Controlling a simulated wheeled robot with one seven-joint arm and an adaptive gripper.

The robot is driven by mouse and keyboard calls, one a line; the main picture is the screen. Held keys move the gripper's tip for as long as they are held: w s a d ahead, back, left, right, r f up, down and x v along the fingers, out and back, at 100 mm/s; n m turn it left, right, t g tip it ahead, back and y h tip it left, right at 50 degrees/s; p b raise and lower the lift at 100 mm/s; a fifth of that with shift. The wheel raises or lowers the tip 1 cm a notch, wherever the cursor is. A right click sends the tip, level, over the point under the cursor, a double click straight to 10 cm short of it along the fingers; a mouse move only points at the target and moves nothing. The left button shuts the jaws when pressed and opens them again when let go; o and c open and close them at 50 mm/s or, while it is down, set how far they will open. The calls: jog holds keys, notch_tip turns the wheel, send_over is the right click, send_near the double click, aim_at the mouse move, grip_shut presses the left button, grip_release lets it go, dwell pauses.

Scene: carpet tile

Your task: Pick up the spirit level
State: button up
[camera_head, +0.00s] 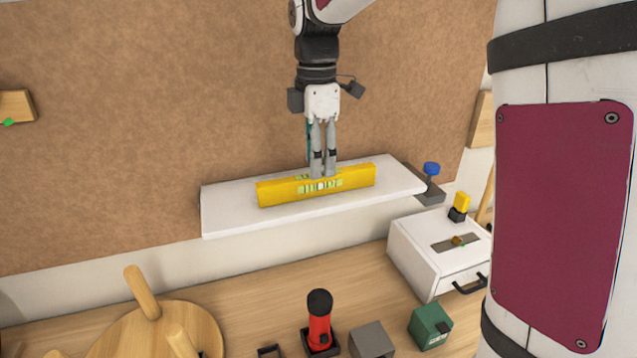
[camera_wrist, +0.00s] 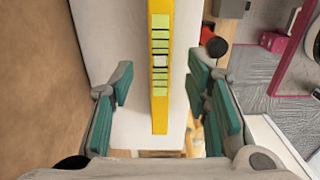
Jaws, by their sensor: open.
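The yellow spirit level (camera_head: 282,191) stands lengthwise on a white wall shelf (camera_head: 223,218), with a pale green vial window near its middle. My gripper (camera_head: 323,172) is right above and behind the level in the head view, pointing down. In the wrist view the level (camera_wrist: 160,104) runs between the two teal-padded fingers of my gripper (camera_wrist: 164,97). The fingers are open, with a gap on each side of the level. In the head view the level hides part of the fingertips. I cannot tell how far the tips reach down beside it.
A brown board wall (camera_head: 130,110) rises close behind the shelf. A blue-knobbed item (camera_head: 431,168) is at the shelf's right end. Below are a white drawer box (camera_head: 420,257), a red and black tool (camera_head: 319,322), a green box (camera_head: 430,327) and a round wooden piece (camera_head: 190,318).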

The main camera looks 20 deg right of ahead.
aim_at(319, 194)
jog(key=shift+d+f+p, duration=0.2)
jog(key=shift+f+p, duration=0.4)
jog(key=shift+f, duration=1.95)
grip_shut()
